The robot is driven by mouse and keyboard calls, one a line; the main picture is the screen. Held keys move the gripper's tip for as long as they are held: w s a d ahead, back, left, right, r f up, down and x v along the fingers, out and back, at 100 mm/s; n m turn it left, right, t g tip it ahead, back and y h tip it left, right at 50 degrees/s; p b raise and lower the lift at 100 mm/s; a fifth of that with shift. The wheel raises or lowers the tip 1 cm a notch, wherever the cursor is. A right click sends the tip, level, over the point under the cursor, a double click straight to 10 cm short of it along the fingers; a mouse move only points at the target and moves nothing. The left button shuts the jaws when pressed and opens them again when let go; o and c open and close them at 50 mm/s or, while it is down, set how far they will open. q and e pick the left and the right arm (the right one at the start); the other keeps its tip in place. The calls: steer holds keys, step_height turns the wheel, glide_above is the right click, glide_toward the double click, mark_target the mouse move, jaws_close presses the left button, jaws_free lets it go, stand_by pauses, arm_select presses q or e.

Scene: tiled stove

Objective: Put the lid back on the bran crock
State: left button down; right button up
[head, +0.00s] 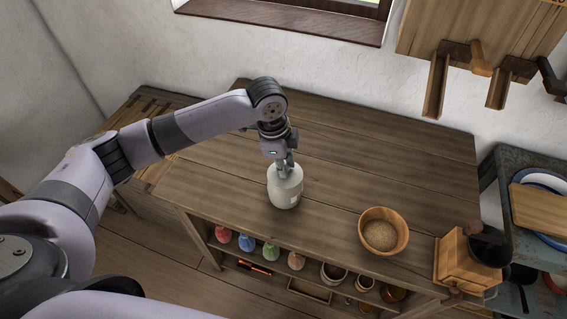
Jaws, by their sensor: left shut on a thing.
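A pale, whitish crock (285,192) stands upright on the wooden worktable, left of the table's middle. My left gripper (284,168) points down at the top of the crock and is shut on the lid, which it largely hides. The lid is at the crock's mouth; from this angle I cannot tell whether it rests on the rim or is slightly above it. My right gripper is not in view.
A wooden bowl of grainy bran-like stuff (381,236) stands right of the crock. A wooden box-shaped grinder (457,262) is at the right end. A shelf below holds several coloured jars (247,242). The back of the tabletop (390,150) is clear.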

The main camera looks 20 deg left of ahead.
arm_select(q)
steer(key=c, duration=1.4)
jaws_free()
steer(key=shift+o, duration=0.2)
steer(key=o, duration=0.4)
steer(key=shift+r, duration=0.15)
step_height(320, 180, up, 7)
steer(key=p, duration=0.8)
jaws_close()
